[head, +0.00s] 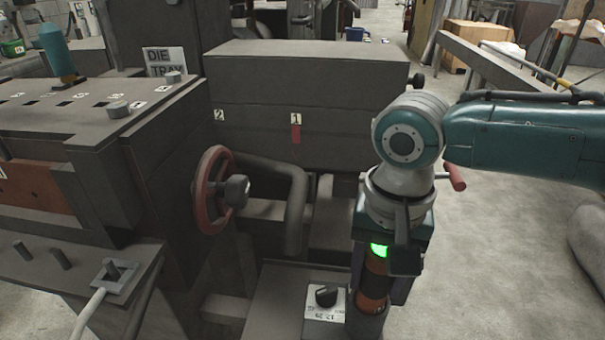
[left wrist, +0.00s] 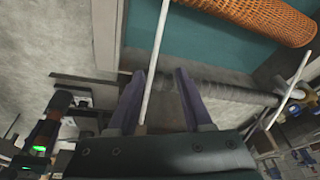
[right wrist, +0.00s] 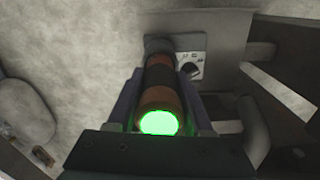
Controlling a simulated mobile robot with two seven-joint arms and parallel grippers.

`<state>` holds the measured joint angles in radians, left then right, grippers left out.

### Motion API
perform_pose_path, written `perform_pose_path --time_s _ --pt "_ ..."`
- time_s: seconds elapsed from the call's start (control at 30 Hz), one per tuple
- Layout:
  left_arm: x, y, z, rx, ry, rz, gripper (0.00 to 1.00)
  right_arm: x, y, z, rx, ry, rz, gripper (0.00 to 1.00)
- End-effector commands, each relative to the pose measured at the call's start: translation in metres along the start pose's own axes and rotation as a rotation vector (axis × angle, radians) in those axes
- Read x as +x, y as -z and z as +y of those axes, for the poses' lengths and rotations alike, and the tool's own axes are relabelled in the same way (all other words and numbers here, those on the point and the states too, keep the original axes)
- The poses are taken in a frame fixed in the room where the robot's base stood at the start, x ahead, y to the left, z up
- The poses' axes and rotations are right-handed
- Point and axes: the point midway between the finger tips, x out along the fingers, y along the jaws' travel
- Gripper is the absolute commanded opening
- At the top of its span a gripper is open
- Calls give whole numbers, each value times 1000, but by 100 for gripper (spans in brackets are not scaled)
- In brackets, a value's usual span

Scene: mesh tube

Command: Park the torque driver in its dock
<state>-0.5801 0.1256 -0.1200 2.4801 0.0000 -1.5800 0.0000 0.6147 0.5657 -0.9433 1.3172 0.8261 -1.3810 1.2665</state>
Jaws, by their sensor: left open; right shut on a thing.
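The torque driver (head: 374,286) is a black and orange cylinder with a glowing green end. My right gripper (head: 382,292) is shut around it and holds it about upright, green end up. In the right wrist view the driver (right wrist: 160,76) lies between the fingers of my right gripper (right wrist: 162,92). Its far end meets a grey round socket (right wrist: 157,46), likely the dock, beside a dial plate; how deep it sits cannot be told. My left gripper (left wrist: 160,78) is open in the left wrist view, with a thin white rod passing across the gap between its fingers.
The dial plate (head: 325,300) is left of the driver. A red handwheel (head: 212,190) and a thick bent pipe (head: 293,205) stand further left. A large grey box (head: 300,105) stands behind. An orange mesh tube (left wrist: 258,18) shows in the left wrist view. Open floor lies right.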

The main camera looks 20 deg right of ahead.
Motion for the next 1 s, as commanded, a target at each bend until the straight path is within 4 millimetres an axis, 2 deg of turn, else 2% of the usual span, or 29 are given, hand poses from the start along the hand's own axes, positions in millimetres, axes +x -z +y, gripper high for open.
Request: perform_pose_path --time_s 0.1,0.13,0.4,0.73,0.87,1.0 --pt "1 0 0 -1 -1 0 50 1 0 -1 0 2 1 0" --pt "1 0 0 -1 -1 0 50 0 0 -1 0 2 1 54" --pt "0 0 2 -8 -7 1 50 1 0 0 0 1 0 85" --pt "-1 1 2 -9 -7 1 50 -3 0 0 0 -1 -1 86" --pt "-7 3 2 -9 -7 1 50 -24 0 -1 -2 3 1 86" --pt "-12 4 1 -7 -6 1 50 -54 0 0 -3 3 2 86"
